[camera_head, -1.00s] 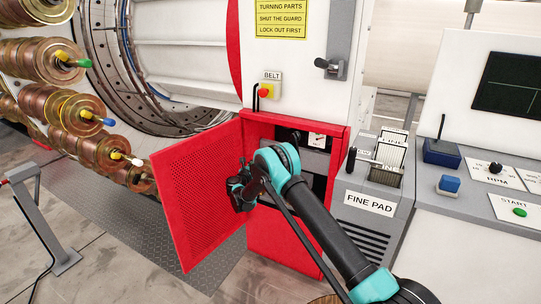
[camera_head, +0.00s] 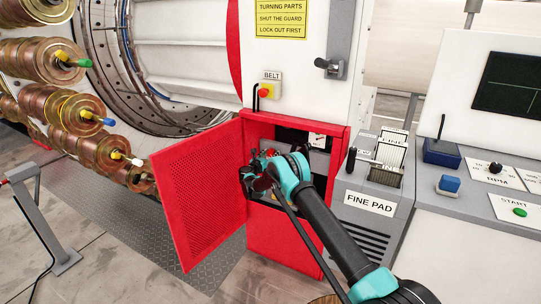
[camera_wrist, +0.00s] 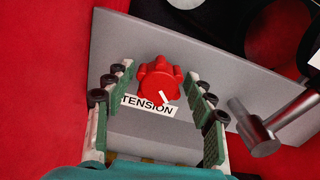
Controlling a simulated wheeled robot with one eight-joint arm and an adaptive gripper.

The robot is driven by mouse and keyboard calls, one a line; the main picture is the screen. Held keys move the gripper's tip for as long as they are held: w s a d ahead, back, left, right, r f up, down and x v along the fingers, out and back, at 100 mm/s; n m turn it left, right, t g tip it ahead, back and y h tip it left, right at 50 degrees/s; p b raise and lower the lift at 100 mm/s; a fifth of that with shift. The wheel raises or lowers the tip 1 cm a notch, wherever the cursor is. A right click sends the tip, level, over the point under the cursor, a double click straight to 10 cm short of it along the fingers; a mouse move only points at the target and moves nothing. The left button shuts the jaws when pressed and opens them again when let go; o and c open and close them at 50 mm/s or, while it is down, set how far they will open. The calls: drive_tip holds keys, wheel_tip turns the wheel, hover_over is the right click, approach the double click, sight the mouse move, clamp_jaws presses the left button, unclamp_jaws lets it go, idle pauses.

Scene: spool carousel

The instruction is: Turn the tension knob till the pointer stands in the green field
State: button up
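The red lobed tension knob (camera_wrist: 158,82) shows in the wrist view on a grey panel, with a white mark on its lower right side. The TENSION label (camera_wrist: 140,103) is just below it. My gripper (camera_wrist: 157,76) is open, with its green-padded fingers left and right of the knob and gaps on both sides. In the head view my gripper (camera_head: 257,180) is at the opening of the red cabinet (camera_head: 280,238) and mostly hides the knob. A small white dial (camera_head: 317,140) shows inside the cabinet; its pointer and green field are too small to read.
The red mesh door (camera_head: 198,195) stands open left of my gripper. A metal lever (camera_wrist: 262,130) sticks out right of the fingers in the wrist view. The FINE PAD unit (camera_head: 372,205) stands to the right, and copper spools (camera_head: 90,140) are at the left.

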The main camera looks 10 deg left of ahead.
drive_tip(key=c, duration=1)
drive_tip(key=shift+n, duration=0.3)
drive_tip(key=n, duration=0.7)
drive_tip(key=shift+a, duration=0.1)
drive_tip(key=n, duration=0.6)
drive_tip(key=shift+f, duration=0.1)
drive_tip(key=shift+n, duration=0.3)
drive_tip(key=shift+a, duration=0.1)
drive_tip(key=o, duration=1.1)
